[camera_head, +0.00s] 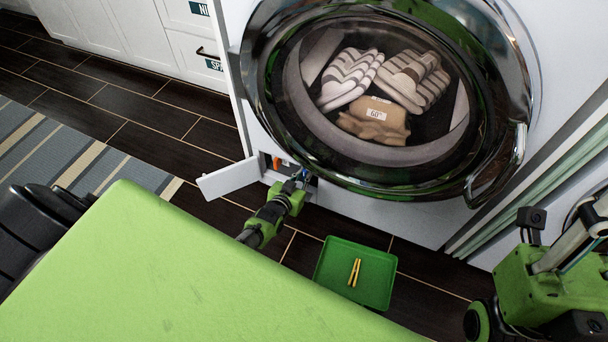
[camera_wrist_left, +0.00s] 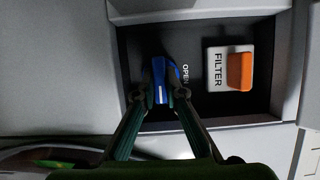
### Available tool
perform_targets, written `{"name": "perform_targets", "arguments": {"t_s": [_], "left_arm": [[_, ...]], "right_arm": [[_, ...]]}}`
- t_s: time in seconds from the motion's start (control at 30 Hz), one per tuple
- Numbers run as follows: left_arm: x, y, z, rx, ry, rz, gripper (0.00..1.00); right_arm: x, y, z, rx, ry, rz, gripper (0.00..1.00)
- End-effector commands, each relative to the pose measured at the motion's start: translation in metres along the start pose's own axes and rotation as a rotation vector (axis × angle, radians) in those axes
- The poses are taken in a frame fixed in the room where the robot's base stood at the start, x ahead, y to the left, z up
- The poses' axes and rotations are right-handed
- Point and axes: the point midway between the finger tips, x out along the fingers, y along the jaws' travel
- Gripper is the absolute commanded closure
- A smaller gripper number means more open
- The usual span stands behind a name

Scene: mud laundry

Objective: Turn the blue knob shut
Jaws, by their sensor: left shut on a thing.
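The blue knob (camera_wrist_left: 160,73) sits in a dark recess low on the front of the washing machine. A short white line marks the end of it facing the wrist camera. The word OPEN is printed just right of it in the left wrist view. My left gripper (camera_wrist_left: 158,96) is shut on the knob, with one finger on each side. In the head view my left gripper (camera_head: 301,179) reaches the recess under the round door; the knob shows there only as a small blue patch. My right gripper cannot be made out.
An orange FILTER cap (camera_wrist_left: 239,72) sits right of the knob. The small white flap (camera_head: 229,179) hangs open left of the recess. A green tray (camera_head: 330,277) with yellow sticks lies on the floor below. The closed glass door (camera_head: 470,70) bulges above; folded laundry shows inside.

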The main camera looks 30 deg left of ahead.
Motion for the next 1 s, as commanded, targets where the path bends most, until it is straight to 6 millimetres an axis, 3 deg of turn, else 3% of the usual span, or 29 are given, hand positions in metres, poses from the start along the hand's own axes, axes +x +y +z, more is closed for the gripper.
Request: {"name": "perform_targets", "arguments": {"t_s": [0.07, 0.1, 0.13, 0.63, 1.0], "left_arm": [[0.0, 0.0, 0.0, 0.003, 0.0, 0.001, 1.0], [0.0, 0.0, 0.0, 0.003, 0.0, 0.001, 0.79], [0.0, 0.0, 0.0, 0.003, 0.0, 0.001, 0.72], [-0.007, 0.0, 0.001, 0.0, 0.0, 0.001, 0.72], [-0.057, 0.0, 0.001, 0.0, -0.001, 0.001, 0.72]], "right_arm": [[0.0, 0.0, 0.0, 0.0, 0.0, 0.0, 0.6], [0.0, 0.0, 0.0, 0.0, 0.0, 0.0, 0.6], [0.0, 0.0, 0.0, 0.0, -0.001, 0.0, 0.6], [0.0, 0.0, 0.001, -0.001, 0.0, -0.001, 0.6], [0.0, 0.0, 0.0, -0.001, 0.0, -0.001, 0.6]]}}
